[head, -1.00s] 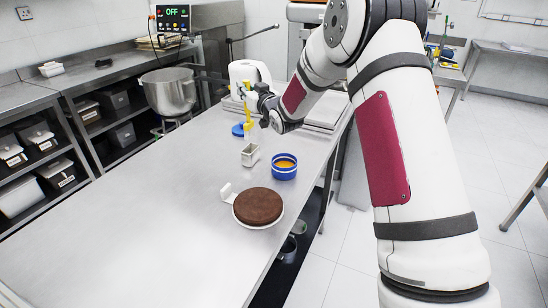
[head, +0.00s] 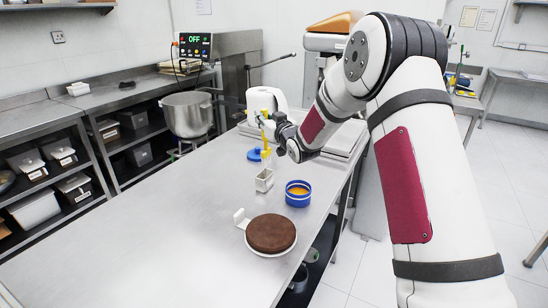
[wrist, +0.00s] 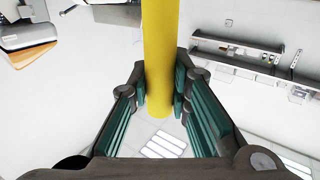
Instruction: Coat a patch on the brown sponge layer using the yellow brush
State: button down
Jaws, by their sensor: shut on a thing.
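The brown sponge layer (head: 271,232) lies on a white round plate (head: 262,252) with a tab, near the table's right edge. The yellow brush (head: 266,142) is upright in my gripper (head: 264,124), above and behind the small metal holder (head: 264,180). In the wrist view its yellow handle (wrist: 160,60) stands between the teal pads of my gripper (wrist: 162,95), which is shut on it. A blue tub (head: 298,193) with orange-yellow contents stands between the holder and the sponge. Whether the brush tip is clear of the holder is hard to tell.
A white appliance (head: 262,103) and a flat metal scale or tray (head: 345,140) stand at the table's back. A steel mixer bowl (head: 188,114) is at the left. The table's front left (head: 130,235) is bare.

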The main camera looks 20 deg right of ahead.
jog(key=s+d+f+n+g+p, duration=0.1)
jog(key=s+d+f+n+p, duration=0.15)
jog(key=s, duration=0.55)
notch_tip(320, 180, down, 6)
jog(key=b, duration=0.2)
jog(key=shift+d+f+h, duration=0.25)
jog(key=shift+d+h, duration=0.05)
jog(key=shift+d, duration=0.15)
jog(key=shift+s+f+n+b, duration=0.15)
jog(key=shift+f+n+b, duration=0.15)
jog(key=shift+f, duration=0.35)
dwell(1.5)
notch_tip(320, 180, up, 7)
jog(key=p, duration=0.2)
dwell(0.7)
jog(key=shift+r, duration=0.1)
dwell(0.6)
